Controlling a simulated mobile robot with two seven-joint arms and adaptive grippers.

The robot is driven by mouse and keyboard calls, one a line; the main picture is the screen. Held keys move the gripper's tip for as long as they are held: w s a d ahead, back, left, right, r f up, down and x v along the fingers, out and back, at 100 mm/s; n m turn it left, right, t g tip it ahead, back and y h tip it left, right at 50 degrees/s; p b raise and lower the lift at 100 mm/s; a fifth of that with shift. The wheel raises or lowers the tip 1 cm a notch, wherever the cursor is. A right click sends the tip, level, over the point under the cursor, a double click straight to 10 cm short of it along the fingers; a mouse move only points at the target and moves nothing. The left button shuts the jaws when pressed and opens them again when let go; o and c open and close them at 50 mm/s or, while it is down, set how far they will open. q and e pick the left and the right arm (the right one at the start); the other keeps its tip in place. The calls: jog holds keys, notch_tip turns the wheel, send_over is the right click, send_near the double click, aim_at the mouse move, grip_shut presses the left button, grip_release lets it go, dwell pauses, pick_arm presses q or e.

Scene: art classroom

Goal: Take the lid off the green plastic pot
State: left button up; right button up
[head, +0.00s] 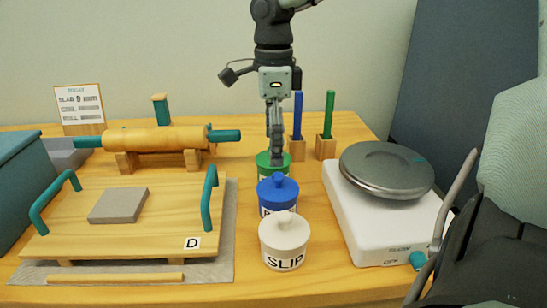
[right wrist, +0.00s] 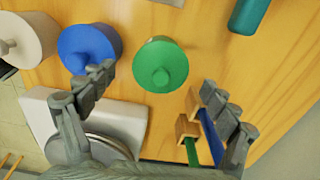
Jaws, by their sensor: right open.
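The green plastic pot (head: 265,173) stands at the back of a row of three lidded pots, partly hidden by the blue pot. Its round green lid (right wrist: 174,60) with a small centre knob is on it, as the right wrist view shows. My right gripper (head: 276,155) reaches down from above and its fingers are over the green lid in the head view. In the right wrist view my right gripper (right wrist: 153,88) is open, its fingers spread to either side of the lid, with nothing held. Whether a finger touches the lid is unclear. My left gripper is not in view.
The blue pot (head: 277,190) and the white SLIP pot (head: 284,237) stand in front. Brush holders (head: 325,149) stand behind right, near the gripper. A white wheel unit (head: 359,228) is at right. A board (head: 140,222) with teal handles and a rolling pin (head: 165,139) are at left.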

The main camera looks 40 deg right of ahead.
jog(key=shift+f, duration=0.6)
jog(key=c, duration=1.2)
jog(key=shift+s, duration=0.15)
jog(key=shift+c, duration=0.8)
